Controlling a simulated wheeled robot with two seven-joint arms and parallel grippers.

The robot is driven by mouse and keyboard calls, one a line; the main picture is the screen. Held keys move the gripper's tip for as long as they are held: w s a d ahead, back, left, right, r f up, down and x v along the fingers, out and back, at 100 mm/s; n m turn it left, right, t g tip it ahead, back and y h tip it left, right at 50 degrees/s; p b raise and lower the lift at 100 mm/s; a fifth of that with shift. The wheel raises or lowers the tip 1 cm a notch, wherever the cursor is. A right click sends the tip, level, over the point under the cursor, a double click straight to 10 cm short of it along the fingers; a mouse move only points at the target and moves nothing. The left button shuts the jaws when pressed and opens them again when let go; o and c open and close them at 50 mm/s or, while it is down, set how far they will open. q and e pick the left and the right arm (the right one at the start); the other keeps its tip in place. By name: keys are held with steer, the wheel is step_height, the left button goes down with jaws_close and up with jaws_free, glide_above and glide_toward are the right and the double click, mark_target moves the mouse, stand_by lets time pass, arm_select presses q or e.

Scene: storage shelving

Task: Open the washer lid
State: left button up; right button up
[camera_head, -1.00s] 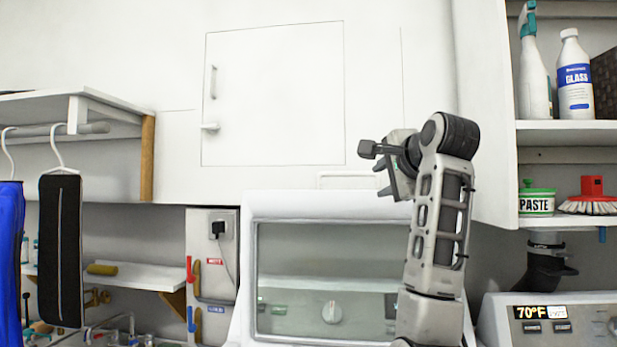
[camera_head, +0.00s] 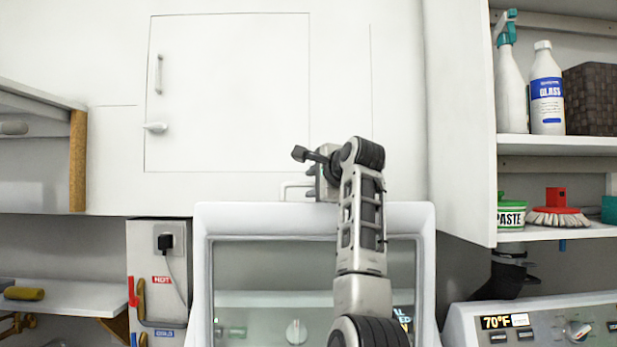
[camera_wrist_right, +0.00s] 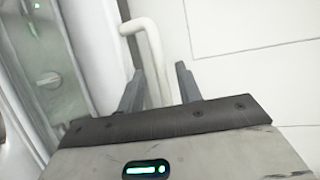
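The washer lid (camera_head: 225,212) is a white frame around a clear window, below centre in the head view. I cannot tell its exact angle. A pale bent-bar handle (camera_head: 292,186) stands at its top edge. My right gripper (camera_head: 316,178) is at this handle, and the arm link partly hides the fingers. In the right wrist view the handle (camera_wrist_right: 151,45) runs down between the two parted fingers of my right gripper (camera_wrist_right: 160,84). The fingers look open around it, with no clear grip. My left gripper is not in view.
A white wall cabinet door (camera_head: 230,95) is behind and above the lid. The side of an open shelf unit (camera_head: 462,130) stands right of my arm, with bottles and a brush. A control panel (camera_head: 540,325) is at lower right. A shelf (camera_head: 30,200) juts out at left.

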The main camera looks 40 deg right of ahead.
steer(key=shift+w+d, duration=0.2)
steer(key=shift+w, duration=0.5)
arm_select(q)
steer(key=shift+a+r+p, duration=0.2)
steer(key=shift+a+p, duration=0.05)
steer(key=shift+p, duration=0.15)
arm_select(e)
steer(key=shift+x, duration=0.8)
steer(key=shift+f, duration=0.15)
